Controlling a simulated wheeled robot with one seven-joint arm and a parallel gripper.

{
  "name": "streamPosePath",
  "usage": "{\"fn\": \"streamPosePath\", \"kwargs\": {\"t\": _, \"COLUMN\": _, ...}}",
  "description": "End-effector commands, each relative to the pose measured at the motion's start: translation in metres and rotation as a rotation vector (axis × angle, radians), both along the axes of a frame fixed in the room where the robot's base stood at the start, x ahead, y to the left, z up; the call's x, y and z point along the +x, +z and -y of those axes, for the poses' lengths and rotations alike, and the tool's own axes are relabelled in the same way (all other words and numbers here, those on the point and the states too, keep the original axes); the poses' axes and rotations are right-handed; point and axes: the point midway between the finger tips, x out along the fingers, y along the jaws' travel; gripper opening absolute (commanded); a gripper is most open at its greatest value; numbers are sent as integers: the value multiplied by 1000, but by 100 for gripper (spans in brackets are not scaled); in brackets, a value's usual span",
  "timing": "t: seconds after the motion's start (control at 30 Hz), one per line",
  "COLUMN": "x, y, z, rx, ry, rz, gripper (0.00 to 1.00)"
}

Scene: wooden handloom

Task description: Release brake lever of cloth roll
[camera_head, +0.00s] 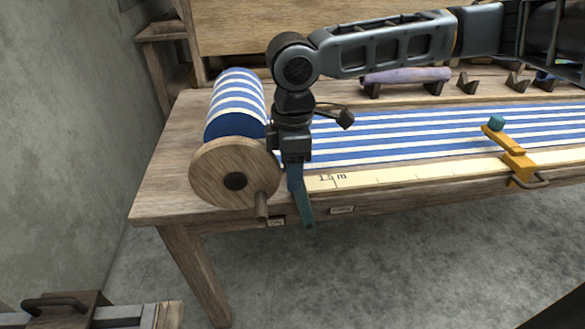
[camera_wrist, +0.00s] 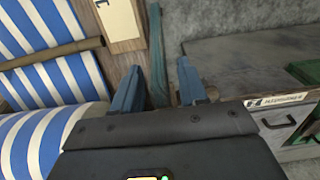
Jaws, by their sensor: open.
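The cloth roll (camera_head: 238,100), wound with blue-and-white striped cloth, lies at the left end of the wooden loom table. It has a round wooden end disc (camera_head: 222,165) with a peg handle (camera_head: 262,206). A teal brake lever (camera_head: 305,213) hangs at the table's front edge, right of the disc. My gripper (camera_head: 296,182) points down at it, hiding its upper part. In the wrist view, my gripper (camera_wrist: 158,78) is open, with the teal lever (camera_wrist: 156,45) showing between its blue fingers. I cannot tell whether either finger touches it.
A small label (camera_head: 276,222) is left of the lever and another (camera_head: 342,210) right of it. An orange clamp (camera_head: 517,165) sits on the measuring strip to the right. A drawer unit (camera_wrist: 240,70) stands below. Floor in front is clear.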

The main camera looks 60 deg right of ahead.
Motion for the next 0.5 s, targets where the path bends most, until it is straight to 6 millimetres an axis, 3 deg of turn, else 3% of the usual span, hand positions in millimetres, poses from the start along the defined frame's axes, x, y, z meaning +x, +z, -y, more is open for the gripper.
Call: {"fn": "streamPosePath", "kwargs": {"t": 0.5, "x": 0, "y": 0, "z": 0, "rx": 0, "ry": 0, "rz": 0, "gripper": 0}}
